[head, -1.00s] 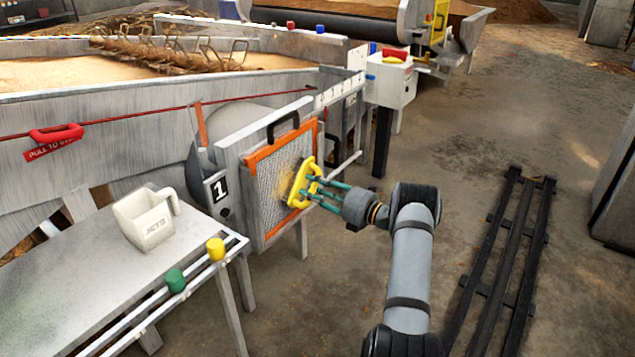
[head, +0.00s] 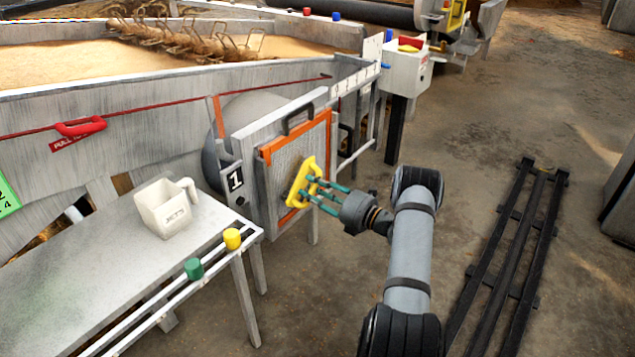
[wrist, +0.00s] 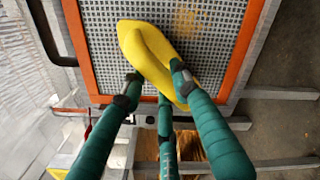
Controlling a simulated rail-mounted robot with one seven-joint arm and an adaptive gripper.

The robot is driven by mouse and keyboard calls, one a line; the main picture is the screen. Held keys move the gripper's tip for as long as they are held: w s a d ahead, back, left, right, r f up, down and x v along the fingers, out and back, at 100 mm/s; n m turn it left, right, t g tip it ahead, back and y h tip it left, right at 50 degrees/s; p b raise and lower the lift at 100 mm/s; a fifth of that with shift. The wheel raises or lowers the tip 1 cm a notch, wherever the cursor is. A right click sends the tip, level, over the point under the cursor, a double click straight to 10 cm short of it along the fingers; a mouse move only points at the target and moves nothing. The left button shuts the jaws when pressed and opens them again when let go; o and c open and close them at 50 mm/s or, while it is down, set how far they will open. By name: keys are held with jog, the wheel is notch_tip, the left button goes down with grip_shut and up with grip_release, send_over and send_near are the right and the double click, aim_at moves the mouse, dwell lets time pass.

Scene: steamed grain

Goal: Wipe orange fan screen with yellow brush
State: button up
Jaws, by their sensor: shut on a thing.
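The orange-framed fan screen (head: 262,158) stands upright on a grey box marked 1, with a grey mesh inside the frame. It also fills the upper part of the wrist view (wrist: 88,52). The yellow brush (head: 301,180) is in front of the mesh. My gripper (head: 322,192) has green fingers shut on the brush, which also shows in the wrist view (wrist: 152,55). The brush appears against the mesh, but its bristle side is hidden, so I cannot tell contact for certain. A brownish dirty patch (wrist: 187,20) shows on the mesh beyond the brush.
A grey table (head: 95,265) with a white jug (head: 163,210) stands at left. Its front rail carries a green knob (head: 194,268) and a yellow knob (head: 232,238). A white control box (head: 405,70) stands behind the screen. Black rails (head: 505,260) lie on the floor at right.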

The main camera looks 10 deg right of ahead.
aim_at(305, 202)
jog(key=shift+o, duration=0.2)
jog(key=shift+s+a+r+p, duration=0.1)
jog(key=shift+s+a+p, duration=0.4)
jog(key=shift+a, duration=0.2)
jog(key=shift+s+a+r+p, duration=0.1)
jog(key=shift+s+a+p, duration=0.25)
jog(key=shift+s+a, duration=0.25)
jog(key=shift+s+a+f, duration=0.2)
jog(key=shift+s+a, duration=0.1)
jog(key=shift+a, duration=0.3)
grip_shut()
jog(key=shift+w+d+r+p, duration=0.25)
jog(key=shift+d+r+p, duration=0.1)
jog(key=shift+r, duration=0.15)
jog(key=shift+w+d+r+p, duration=0.2)
jog(key=shift+r+p, duration=0.15)
jog(key=shift+r, duration=0.1)
jog(key=shift+w+d+r+p, duration=0.25)
jog(key=shift+d+r+p, duration=0.1)
jog(key=shift+r, duration=0.15)
jog(key=shift+w+d+b, duration=0.95)
jog(key=shift+w+d, duration=0.35)
jog(key=shift+d, duration=0.1)
jog(key=w+d+b, duration=0.4)
jog(key=w+d, duration=0.1)
jog(key=shift+r+b, duration=0.15)
jog(key=shift+b, duration=0.25)
jog(key=shift+s, duration=0.15)
